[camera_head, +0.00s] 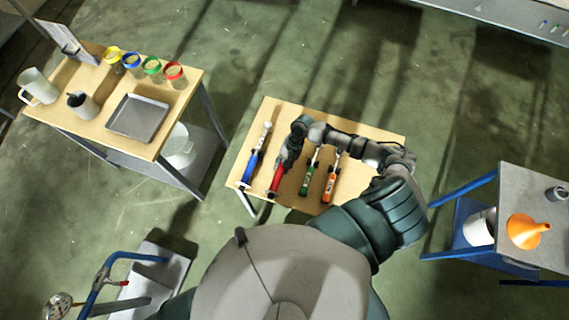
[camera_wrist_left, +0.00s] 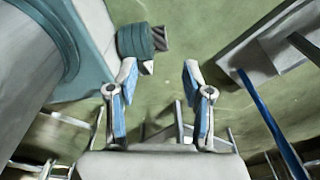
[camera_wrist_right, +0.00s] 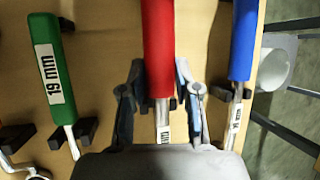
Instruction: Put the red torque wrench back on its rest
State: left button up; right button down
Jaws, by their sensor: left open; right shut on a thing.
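The red torque wrench (camera_head: 275,182) is over the wooden tool table, between the blue and green wrenches, handle toward me. My right gripper (camera_head: 284,160) is on it. In the right wrist view the red handle (camera_wrist_right: 158,45) runs between my right fingers (camera_wrist_right: 157,82), which are shut on the wrench near the handle's lower end. Black rest pieces (camera_wrist_right: 172,103) show beside and behind the wrench there; I cannot tell whether it touches them. My left gripper (camera_wrist_left: 160,75) is open and empty above the floor, with nothing between its fingers. It is not visible in the head view.
The blue wrench (camera_head: 250,168), green wrench (camera_head: 306,181) and orange wrench (camera_head: 330,185) lie on the tool table (camera_head: 375,135). Another table (camera_head: 60,110) with jars and a tray stands left. A table with an orange funnel (camera_head: 526,230) stands right.

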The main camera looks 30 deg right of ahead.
jog(key=shift+a+f, duration=0.1)
jog(key=shift+a, duration=0.7)
jog(key=shift+f, duration=0.2)
jog(key=shift+d+f+b, duration=0.3)
jog(key=shift+d, duration=0.15)
jog(key=shift+d+f, duration=0.45)
jog(key=shift+a, duration=0.7)
jog(key=c, duration=1.2)
grip_release()
jog(key=o, duration=0.5)
jog(key=shift+c, duration=0.2)
jog(key=shift+d+f, duration=0.1)
jog(key=shift+d, duration=0.25)
pick_arm(q)
jog(key=shift+a+f, duration=0.65)
jog(key=shift+a, duration=0.35)
pick_arm(e)
jog(key=v, duration=1.2)
